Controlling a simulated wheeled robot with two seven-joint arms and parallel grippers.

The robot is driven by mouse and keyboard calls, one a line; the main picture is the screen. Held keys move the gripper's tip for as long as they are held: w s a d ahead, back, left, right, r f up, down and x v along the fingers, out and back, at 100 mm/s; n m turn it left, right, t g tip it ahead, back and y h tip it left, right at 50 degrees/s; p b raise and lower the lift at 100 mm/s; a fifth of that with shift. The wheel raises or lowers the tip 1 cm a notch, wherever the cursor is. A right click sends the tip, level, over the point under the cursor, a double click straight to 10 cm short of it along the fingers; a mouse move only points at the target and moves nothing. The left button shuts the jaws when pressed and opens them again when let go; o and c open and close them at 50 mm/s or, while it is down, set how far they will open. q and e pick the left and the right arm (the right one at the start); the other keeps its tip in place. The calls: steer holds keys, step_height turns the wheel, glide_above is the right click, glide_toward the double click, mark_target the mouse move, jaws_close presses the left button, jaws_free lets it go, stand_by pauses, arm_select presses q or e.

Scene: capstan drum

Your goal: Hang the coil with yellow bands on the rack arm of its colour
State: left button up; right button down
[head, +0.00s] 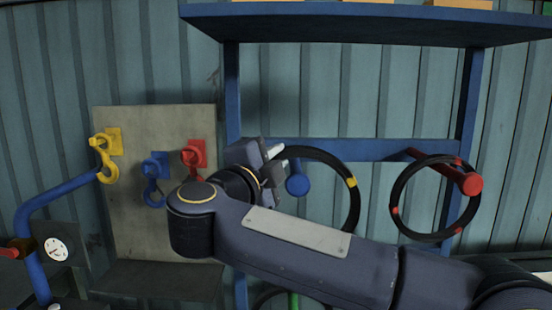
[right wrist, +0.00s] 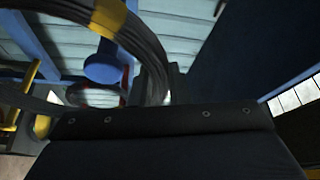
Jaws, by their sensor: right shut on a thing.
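The black coil with yellow bands (head: 359,205) is held in my right gripper (head: 274,165), which is shut on its upper left side. One yellow band shows at its upper right. In the right wrist view the coil (right wrist: 152,55) curves across the top, with a yellow band near the top edge. The rack's blue arm (head: 298,183) shows end-on within the ring's outline; I cannot tell whether the coil is around it or in front. The blue end also shows in the wrist view (right wrist: 103,68). No yellow rack arm is discernible. My left gripper is out of view.
A coil with red bands (head: 398,195) hangs on the red rack arm (head: 472,184). A green arm (head: 293,300) and part of another coil show low down. A board (head: 125,230) with yellow, blue and red hooks stands left, near a blue pipe (head: 60,190).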

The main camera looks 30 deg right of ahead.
steer(key=s+a+r, duration=0.1)
steer(key=s+a, duration=0.5)
steer(key=s, duration=0.4)
steer(key=shift+b, duration=0.45)
steer(key=shift+r, duration=0.1)
steer(key=shift+w, duration=0.1)
